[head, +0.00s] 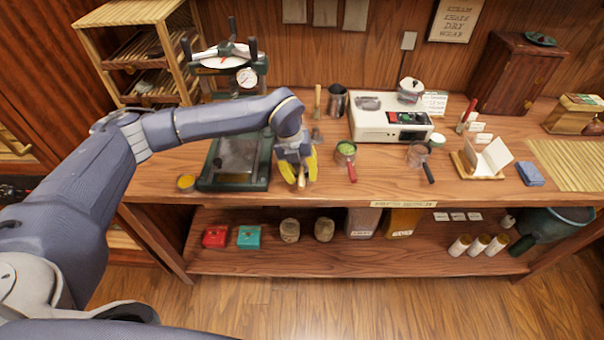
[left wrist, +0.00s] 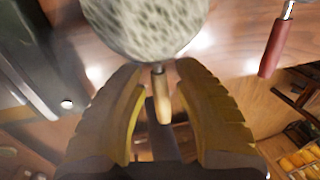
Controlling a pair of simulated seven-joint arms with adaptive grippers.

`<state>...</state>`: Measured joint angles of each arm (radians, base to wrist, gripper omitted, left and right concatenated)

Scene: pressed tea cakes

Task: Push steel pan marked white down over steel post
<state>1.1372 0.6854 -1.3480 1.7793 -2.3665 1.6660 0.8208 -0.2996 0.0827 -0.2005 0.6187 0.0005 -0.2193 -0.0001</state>
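My left gripper (head: 299,172) is over the front of the counter, right of the green press. In the left wrist view, its yellow fingers (left wrist: 161,72) stand apart on both sides of a pale wooden handle (left wrist: 163,98), with gaps visible. The handle joins a round pan with pale, mottled contents (left wrist: 158,22), partly cut off at the top. In the head view, only the handle tip (head: 301,181) shows clearly; the pan is hidden by my gripper. I cannot read a white mark or pick out the steel post. My right gripper is not in view.
The green press (head: 235,165) stands close left of my gripper. A red-handled pan with green contents (head: 345,150) and a black-handled pan (head: 418,155) lie to the right. A white appliance (head: 388,118) stands behind.

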